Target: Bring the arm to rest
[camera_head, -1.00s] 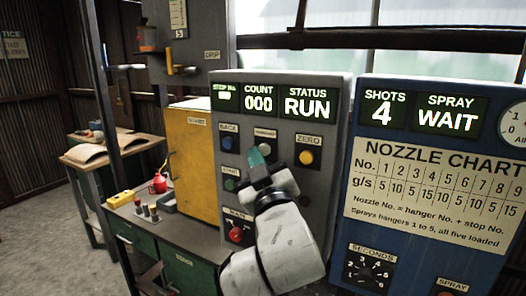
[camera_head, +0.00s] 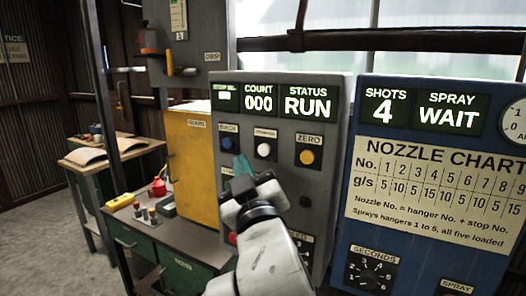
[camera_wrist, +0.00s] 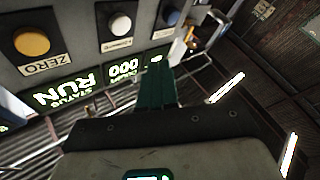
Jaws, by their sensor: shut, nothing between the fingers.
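My gripper (camera_head: 243,168) is in front of the grey control panel (camera_head: 330,160), with its teal fingers shut and nothing between them. In the head view its tips overlap the panel just below the blue BACK button (camera_head: 227,144). A white button (camera_head: 264,150) and the yellow ZERO button (camera_head: 307,157) sit to the right of the fingers. In the wrist view the teal fingers (camera_wrist: 157,85) show together, with the panel behind at upper left. I cannot tell any contact with the panel. My arm hides part of the red knob and lower labels.
The panel displays read COUNT 000 and STATUS RUN. A blue spray cabinet (camera_head: 430,215) with a nozzle chart and SECONDS dial stands at right. Open floor lies at far left.

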